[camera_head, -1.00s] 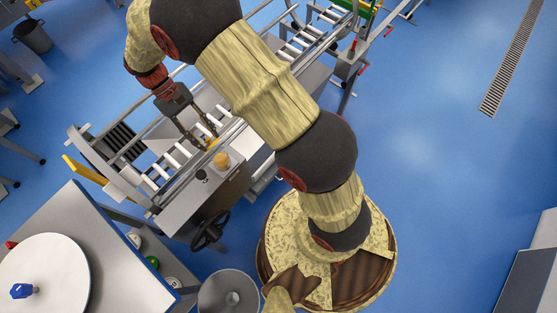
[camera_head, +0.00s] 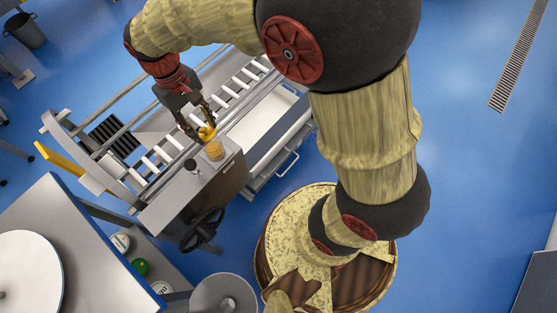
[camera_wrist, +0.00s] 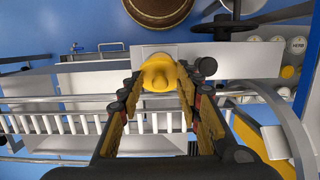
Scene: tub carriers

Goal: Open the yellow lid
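The yellow lid (camera_head: 207,134) is a small, rounded, knob-like piece on the grey metal box beside the roller conveyor. In the wrist view the yellow lid (camera_wrist: 160,74) sits at upper centre between my two fingers. A tan-yellow round part (camera_head: 214,151) shows just below it in the head view. My gripper (camera_head: 203,131) points down at the lid and is open in the wrist view (camera_wrist: 158,82), with one finger on each side. The fingertips are very close to the lid's sides; whether they touch it I cannot tell.
The grey box (camera_head: 192,190) carries a small black knob (camera_head: 191,165) and a black handwheel (camera_head: 203,230). The roller conveyor (camera_head: 238,92) runs behind. A metal table (camera_head: 75,225) stands at left and a grey bin (camera_head: 223,293) in front. Blue floor is free at right.

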